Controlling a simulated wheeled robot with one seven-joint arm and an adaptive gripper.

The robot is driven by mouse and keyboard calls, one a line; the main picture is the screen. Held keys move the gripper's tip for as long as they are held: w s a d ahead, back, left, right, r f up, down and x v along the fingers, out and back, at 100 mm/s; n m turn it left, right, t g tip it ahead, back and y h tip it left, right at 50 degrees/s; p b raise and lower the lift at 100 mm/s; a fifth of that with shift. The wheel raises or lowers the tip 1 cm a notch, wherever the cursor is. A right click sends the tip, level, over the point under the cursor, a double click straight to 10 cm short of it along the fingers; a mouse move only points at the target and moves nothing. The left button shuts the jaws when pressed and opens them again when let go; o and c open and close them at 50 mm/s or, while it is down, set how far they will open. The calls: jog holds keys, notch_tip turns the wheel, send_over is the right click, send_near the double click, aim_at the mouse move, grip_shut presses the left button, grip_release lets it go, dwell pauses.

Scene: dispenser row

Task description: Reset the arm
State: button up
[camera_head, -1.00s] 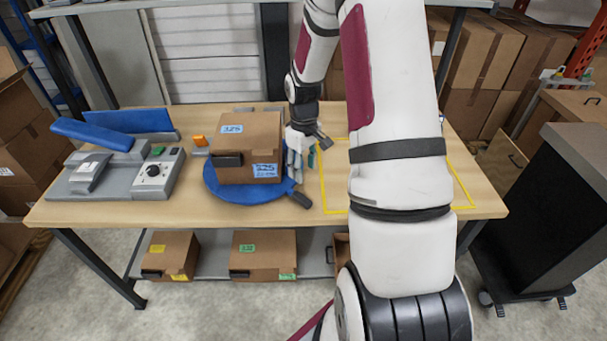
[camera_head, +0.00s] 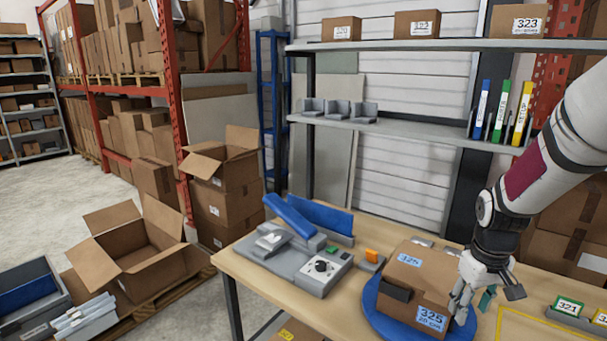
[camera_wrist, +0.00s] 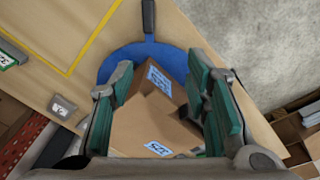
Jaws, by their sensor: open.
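My gripper (camera_head: 481,301) is at the right side of the brown box labelled 325 (camera_head: 414,279) in the head view. The box sits on a round blue turntable (camera_head: 376,319) on the wooden table. In the wrist view my gripper (camera_wrist: 163,105) has its green-padded fingers spread apart, with the box (camera_wrist: 150,125) seen between and beyond them. I cannot tell whether a finger touches the box. My arm comes down from the upper right in the head view.
A grey sealing machine (camera_head: 298,257) with a blue arm stands on the table to the left. An orange block (camera_head: 372,256) lies between it and the box. Shelves (camera_head: 400,45) rise behind. A green 321 label holder (camera_head: 567,306) and yellow tape outline are at the right.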

jog(key=s+a+r+t, duration=0.2)
jog(key=s+a+r, duration=0.3)
jog(key=a+r, duration=0.65)
jog(key=s+a+r+t, duration=0.1)
jog(key=s+a+r, duration=0.2)
jog(key=s, duration=0.3)
jog(key=s+a+r+m+t, duration=0.1)
jog(key=s+a+r, duration=0.2)
jog(key=s, duration=0.3)
jog(key=shift+s+a+r+t+y+b, duration=0.35)
jog(key=shift+a+r+t+y+b, duration=0.1)
jog(key=shift+r, duration=0.1)
